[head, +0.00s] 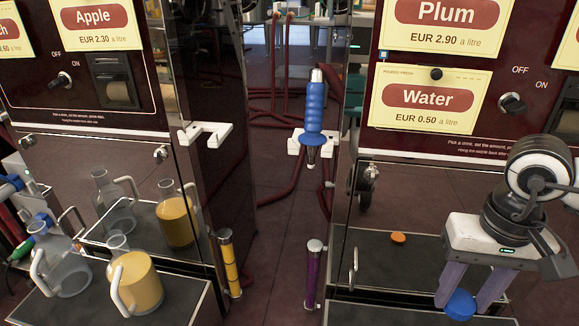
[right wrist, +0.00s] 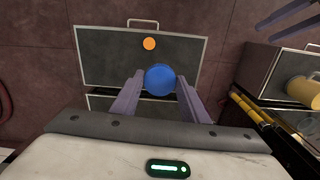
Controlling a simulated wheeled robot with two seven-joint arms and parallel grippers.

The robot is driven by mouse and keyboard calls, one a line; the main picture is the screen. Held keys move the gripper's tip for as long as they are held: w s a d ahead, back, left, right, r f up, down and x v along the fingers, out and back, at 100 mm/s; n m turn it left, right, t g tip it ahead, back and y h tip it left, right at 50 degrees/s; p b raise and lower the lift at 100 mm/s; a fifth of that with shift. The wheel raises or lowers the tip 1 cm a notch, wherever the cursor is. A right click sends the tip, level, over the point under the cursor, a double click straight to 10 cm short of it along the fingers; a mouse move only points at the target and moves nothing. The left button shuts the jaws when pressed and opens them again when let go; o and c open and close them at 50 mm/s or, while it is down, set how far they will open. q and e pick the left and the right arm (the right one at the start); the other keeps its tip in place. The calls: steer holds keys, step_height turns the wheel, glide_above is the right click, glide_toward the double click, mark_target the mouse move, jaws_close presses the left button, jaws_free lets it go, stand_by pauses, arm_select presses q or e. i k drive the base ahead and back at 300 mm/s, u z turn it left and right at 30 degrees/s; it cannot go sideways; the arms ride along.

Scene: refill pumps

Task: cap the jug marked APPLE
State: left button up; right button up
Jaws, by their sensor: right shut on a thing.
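My right gripper (head: 463,300) is shut on a blue cap (head: 460,305), held between its purple fingertips over the right tray; the cap also shows in the right wrist view (right wrist: 160,80). A jug with yellow liquid (head: 138,284) and a clear, empty-looking jug (head: 66,268) stand uncapped on the left tray (head: 180,306). No mark is readable on either jug. An orange cap (head: 398,238) lies flat on the right tray (head: 375,252). Purple fingers, seemingly my left gripper's, show at the upper right of the wrist view (right wrist: 287,20); their opening is unclear.
The Apple sign (head: 93,17) is on the left machine, whose glossy front mirrors the jugs. A yellow post (head: 229,262) and a purple post (head: 313,276) stand between the trays. A blue-handled nozzle (head: 314,108) hangs in a white holder.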

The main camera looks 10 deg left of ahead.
mark_target(136, 288)
steer(key=z, duration=0.6)
steer(key=k, duration=1.35)
steer(key=z, duration=0.15)
steer(key=i, duration=0.45)
steer(key=u, duration=1.6)
steer(key=i, duration=1.3)
steer(key=u, duration=0.35)
